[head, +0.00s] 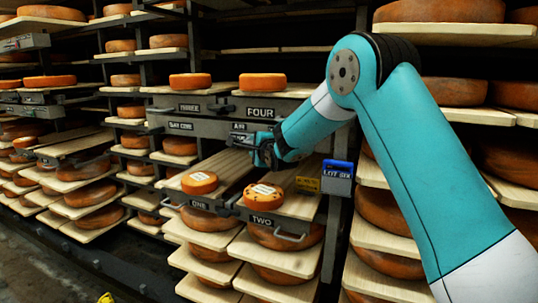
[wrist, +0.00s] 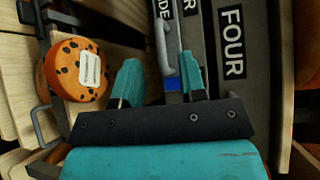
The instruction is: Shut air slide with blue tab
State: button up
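The panel lettered AIR and SLIDE (head: 239,127) is on the dark front below the drawer marked FOUR, and partly behind my gripper in the head view. In the wrist view the label ending in DE (wrist: 161,22) stands at the top. A small blue patch (wrist: 172,83), likely the blue tab, shows between my fingers, close to the right one. My gripper (head: 240,140) is at the panel; its teal fingers stand apart in the wrist view (wrist: 158,85), with nothing seen clamped. Whether a finger touches the tab, and how far the slide is open, I cannot tell.
A dotted orange cheese (head: 263,194) sits on board TWO and another orange cheese (head: 200,182) on board ONE, below my gripper. Handles (head: 290,237) stick out from the lower fronts. A blue LOT SIX box (head: 338,178) hangs at the right. Loaded cheese racks surround the place.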

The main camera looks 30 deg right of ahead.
jog(key=s+r+b, duration=0.1)
jog(key=s, duration=0.9)
jog(key=shift+s+a+r, duration=0.15)
jog(key=shift+a+r, duration=0.05)
jog(key=shift+a, duration=0.15)
jog(key=s+a+r+n+g+y+p, duration=0.2)
jog(key=s+a+n+g+y+p, duration=0.45)
jog(key=s+a+n, duration=0.75)
jog(key=s+a+n+g+p, duration=0.1)
jog(key=s+n+g, duration=0.4)
jog(key=s, duration=0.7)
jog(key=s+a+r+n+g+h+p, duration=0.1)
jog(key=s+a+n+g, duration=0.1)
jog(key=s+n+g, duration=0.3)
jog(key=s+n, duration=0.3)
jog(key=s, duration=0.4)
jog(key=shift+a+n, duration=0.15)
jog(key=shift+n, duration=0.15)
